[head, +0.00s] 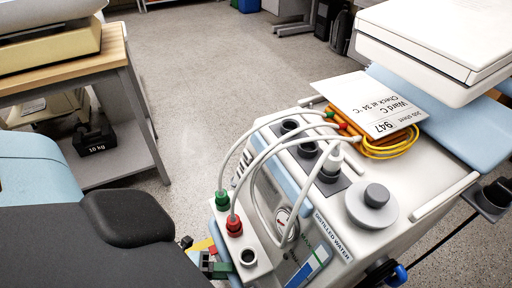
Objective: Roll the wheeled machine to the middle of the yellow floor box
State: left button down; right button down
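The wheeled machine (320,215) is a white and grey unit with a front panel marked "DISTILLED WATER", a round gauge, white hoses and green and red fittings. It stands at the centre right of the head view; its wheels are hidden. My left arm reaches in from the left, and dark parts that seem to be my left gripper (204,257) show beside the machine's front left corner. Whether they touch it, and whether they are open, I cannot tell. A small yellow patch shows there; I cannot tell if it is the floor box. My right gripper is not seen.
A paper sign (370,103) and coiled orange-yellow cable (392,147) lie on the machine's top. A wood-topped table (70,65) stands at left, a black 10 kg weight (95,141) on its lower shelf. A white box (440,40) is at right. Grey floor (205,75) beyond is open.

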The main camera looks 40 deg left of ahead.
pick_arm(q)
jog(key=s, duration=0.1)
jog(key=s+a, duration=0.1)
jog(key=s, duration=0.2)
jog(key=shift+s+a, duration=0.25)
jog(key=shift+a, duration=0.1)
jog(key=shift+s+a, duration=0.1)
jog(key=shift+s, duration=0.25)
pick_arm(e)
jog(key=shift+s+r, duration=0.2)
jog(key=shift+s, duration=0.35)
pick_arm(q)
jog(key=c, duration=1.2)
grip_release()
jog(key=p+v, duration=0.1)
jog(key=v, duration=0.7)
jog(key=shift+p, duration=0.35)
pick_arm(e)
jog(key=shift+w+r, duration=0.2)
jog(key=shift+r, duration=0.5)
